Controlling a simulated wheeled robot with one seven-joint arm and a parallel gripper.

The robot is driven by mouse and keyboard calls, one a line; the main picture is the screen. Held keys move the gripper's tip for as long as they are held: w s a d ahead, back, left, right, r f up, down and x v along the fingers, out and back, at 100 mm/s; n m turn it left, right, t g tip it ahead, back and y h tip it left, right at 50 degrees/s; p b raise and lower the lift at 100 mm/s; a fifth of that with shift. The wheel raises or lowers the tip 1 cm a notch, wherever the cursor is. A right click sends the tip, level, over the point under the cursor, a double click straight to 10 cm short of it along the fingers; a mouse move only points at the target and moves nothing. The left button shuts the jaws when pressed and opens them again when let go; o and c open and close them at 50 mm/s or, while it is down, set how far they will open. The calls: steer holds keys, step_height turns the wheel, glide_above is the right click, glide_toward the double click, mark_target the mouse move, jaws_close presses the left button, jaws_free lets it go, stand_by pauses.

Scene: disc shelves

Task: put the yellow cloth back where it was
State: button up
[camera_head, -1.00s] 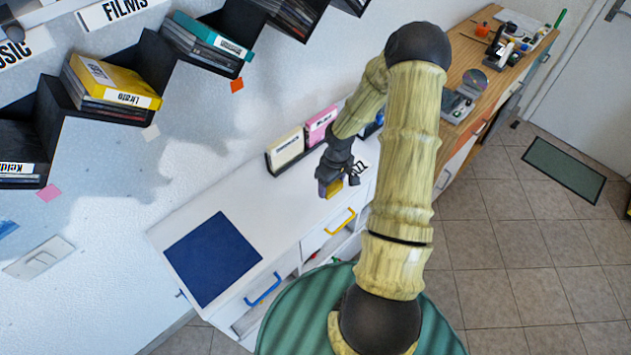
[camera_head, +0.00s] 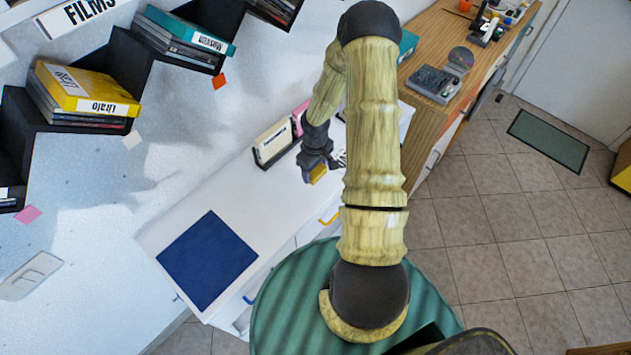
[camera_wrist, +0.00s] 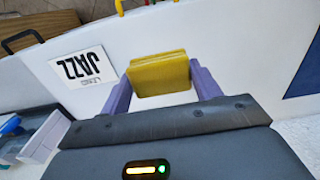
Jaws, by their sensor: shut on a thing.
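The yellow cloth (camera_wrist: 159,74) is a folded pad held between the two purple fingers of my gripper (camera_wrist: 158,85) in the wrist view. In the head view my gripper (camera_head: 314,176) is over the white counter, and a small part of the yellow cloth (camera_head: 318,174) shows beneath it. The gripper is shut on the cloth. I cannot tell whether the cloth touches the counter.
A blue mat (camera_head: 207,259) lies on the left of the white counter (camera_head: 262,200). Disc cases in a black holder (camera_head: 272,142) stand behind my gripper. A white JAZZ card (camera_wrist: 82,66) lies near the fingers. Open counter lies between mat and gripper.

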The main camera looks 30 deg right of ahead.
mark_target(316, 187)
steer(key=shift+f, duration=1.35)
steer(key=shift+d+f+p, duration=0.1)
steer(key=shift+f+p, duration=0.45)
steer(key=shift+f, duration=1.55)
steer(key=o, duration=0.9)
step_height(316, 187, up, 12)
steer(key=shift+r+b, duration=0.1)
steer(key=shift+b, duration=0.55)
